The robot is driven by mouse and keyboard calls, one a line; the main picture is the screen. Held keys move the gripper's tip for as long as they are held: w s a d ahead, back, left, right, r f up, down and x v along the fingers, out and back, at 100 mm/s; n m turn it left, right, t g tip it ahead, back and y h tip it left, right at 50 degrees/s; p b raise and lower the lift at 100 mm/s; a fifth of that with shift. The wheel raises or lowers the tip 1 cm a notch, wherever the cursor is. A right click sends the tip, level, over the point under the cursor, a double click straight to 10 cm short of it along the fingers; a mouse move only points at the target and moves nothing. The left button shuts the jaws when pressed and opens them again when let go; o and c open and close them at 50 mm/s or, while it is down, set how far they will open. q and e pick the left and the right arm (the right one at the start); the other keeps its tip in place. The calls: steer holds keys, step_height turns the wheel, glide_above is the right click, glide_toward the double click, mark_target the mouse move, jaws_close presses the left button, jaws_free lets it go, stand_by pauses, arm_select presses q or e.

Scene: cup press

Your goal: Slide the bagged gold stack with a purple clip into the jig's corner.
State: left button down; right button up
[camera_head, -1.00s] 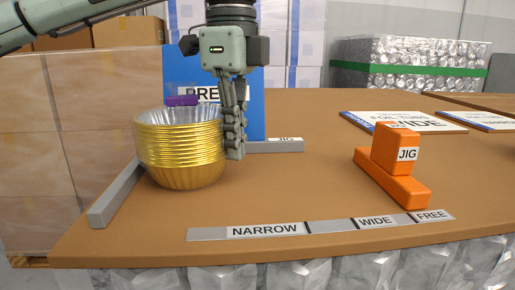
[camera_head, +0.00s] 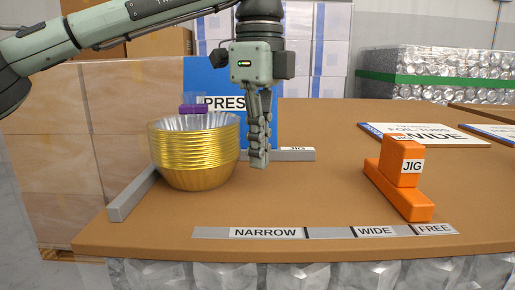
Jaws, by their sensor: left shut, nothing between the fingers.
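The gold stack (camera_head: 195,158), nested foil cups with a silver inside, stands upright on the brown table. A purple clip (camera_head: 193,109) shows above its back rim, and clear bag film is hard to make out. The grey jig has a left rail (camera_head: 132,195) and a back rail (camera_head: 295,154). The stack stands inside their corner, close to the left rail; contact is hidden. My left gripper (camera_head: 259,163) points down, shut and empty, just right of the stack with a small gap. My right gripper is not in view.
An orange block labelled JIG (camera_head: 398,180) stands at the right. A strip marked NARROW, WIDE and FREE (camera_head: 325,232) lies along the front edge. A blue PRESS panel (camera_head: 263,120) stands behind the stack. The middle of the table is clear.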

arm_select(q)
steer(key=r, duration=0.1)
steer(key=d+r, duration=0.1)
steer(key=shift+s+d+r, duration=0.1)
steer(key=shift+s+r, duration=0.15)
steer(key=shift+r, duration=0.1)
step_height(320, 180, up, 7)
steer(key=shift+w+a+r+p, duration=0.2)
steer(key=shift+a+p, duration=0.1)
steer(key=shift+p, duration=0.15)
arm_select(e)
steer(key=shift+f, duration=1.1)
